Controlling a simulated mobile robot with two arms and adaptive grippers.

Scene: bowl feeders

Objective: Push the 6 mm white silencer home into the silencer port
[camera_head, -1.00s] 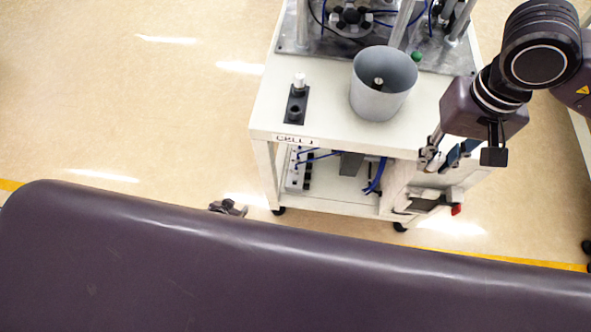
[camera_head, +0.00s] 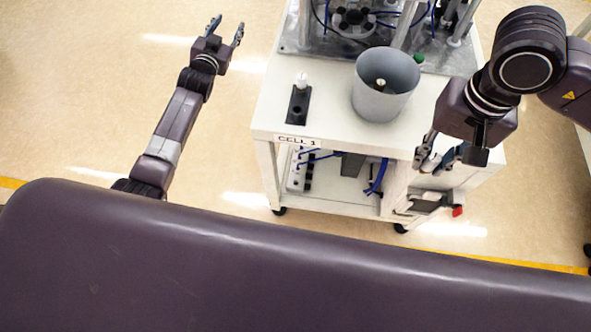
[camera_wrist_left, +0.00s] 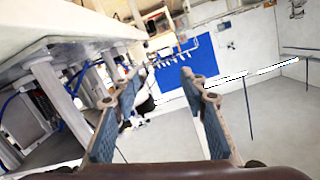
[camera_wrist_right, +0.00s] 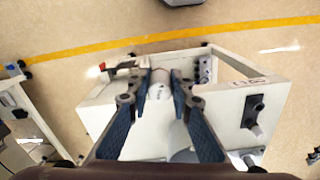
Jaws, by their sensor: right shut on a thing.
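My right gripper (camera_head: 438,160) is shut on a white silencer (camera_wrist_right: 160,84), a short white cylinder gripped between its two fingertips. In the head view the gripper is in front of the cart's right front side, below the top. Another white cylindrical piece (camera_head: 302,80) stands upright in a black holder (camera_head: 298,105) on the cart top. My left gripper (camera_head: 225,30) is open and empty, left of the cart and apart from it; its spread fingers also show in the left wrist view (camera_wrist_left: 160,110). I cannot make out the silencer port.
The cart (camera_head: 270,115) labelled CELL 1 carries a grey bowl (camera_head: 386,90) and a machine with posts (camera_head: 355,20) at the back. Its lower shelf holds a valve block (camera_head: 300,172) and blue tubes (camera_head: 378,178). Floor left of the cart is clear.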

